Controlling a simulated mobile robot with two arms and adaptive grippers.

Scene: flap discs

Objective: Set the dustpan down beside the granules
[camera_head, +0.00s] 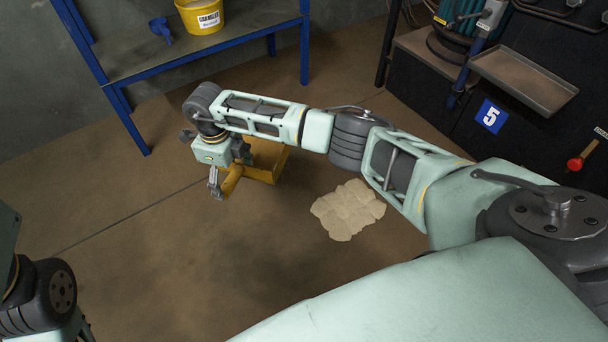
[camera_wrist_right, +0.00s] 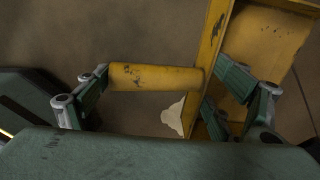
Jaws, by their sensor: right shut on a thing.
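The yellow dustpan (camera_head: 268,162) is at the end of my right arm, left of and a little behind the granules in the head view. My right gripper (camera_head: 229,178) is shut on it at its handle. In the right wrist view the worn yellow handle (camera_wrist_right: 155,77) lies between the fingers (camera_wrist_right: 160,95), and the pan (camera_wrist_right: 262,45) is at the right. The pale granules (camera_head: 348,209) lie in a flat patch on the floor, apart from the dustpan. A bit of them shows in the right wrist view (camera_wrist_right: 174,117). I cannot tell whether the dustpan touches the floor.
A blue-framed shelf (camera_head: 150,68) at the back left holds a yellow granules bucket (camera_head: 200,20) and a blue scoop (camera_head: 160,29). A dark bench with a metal tray (camera_head: 522,80) stands at the right. The floor left of the dustpan is clear.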

